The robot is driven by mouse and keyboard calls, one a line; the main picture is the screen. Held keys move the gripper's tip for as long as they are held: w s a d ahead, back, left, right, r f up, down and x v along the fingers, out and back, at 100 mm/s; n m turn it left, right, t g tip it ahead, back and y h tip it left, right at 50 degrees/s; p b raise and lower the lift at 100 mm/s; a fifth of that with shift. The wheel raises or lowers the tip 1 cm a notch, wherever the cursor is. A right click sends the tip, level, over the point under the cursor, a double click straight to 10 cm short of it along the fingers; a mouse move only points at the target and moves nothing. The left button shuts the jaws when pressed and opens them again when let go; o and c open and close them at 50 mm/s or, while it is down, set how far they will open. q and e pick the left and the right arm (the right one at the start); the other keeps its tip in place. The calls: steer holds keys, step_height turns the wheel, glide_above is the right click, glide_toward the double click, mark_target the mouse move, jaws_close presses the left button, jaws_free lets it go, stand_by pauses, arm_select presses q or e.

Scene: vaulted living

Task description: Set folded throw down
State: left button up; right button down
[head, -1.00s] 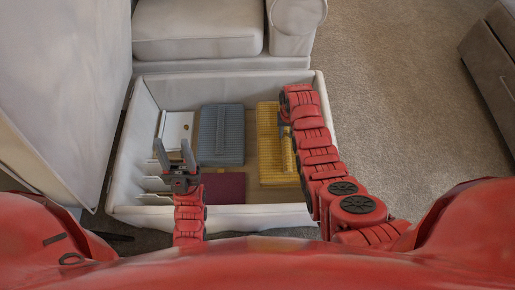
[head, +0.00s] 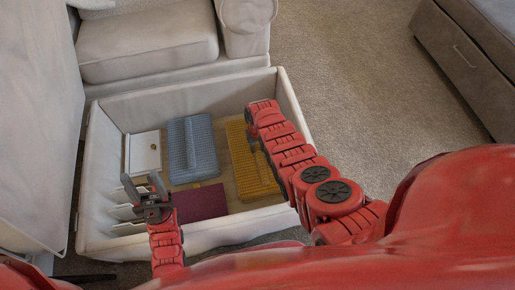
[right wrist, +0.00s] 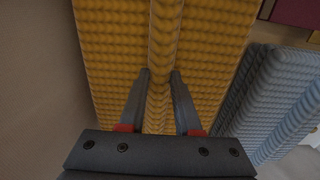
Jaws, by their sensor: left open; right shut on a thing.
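A yellow folded throw (head: 242,165) with a ribbed surface lies in the right part of an open white storage chest (head: 225,232). My right gripper (right wrist: 161,76) is shut on a raised ridge along the middle of the throw, seen from above in the right wrist view. In the head view my right arm hides those fingertips and part of the throw's right side. The throw seems to be at the chest's floor; I cannot tell whether it touches it. My left gripper (head: 142,181) is open and empty over the chest's front left part.
A blue folded cloth (head: 193,148), a maroon flat item (head: 201,203) and a white flat box (head: 145,152) lie left of the throw. White dividers line the chest's left side. A pale sofa (head: 145,42) stands behind, a drawer unit (head: 455,55) at right. Carpet (head: 345,70) between is clear.

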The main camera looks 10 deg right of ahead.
steer(key=shift+f, duration=0.15)
steer(key=c, duration=0.6)
jaws_free()
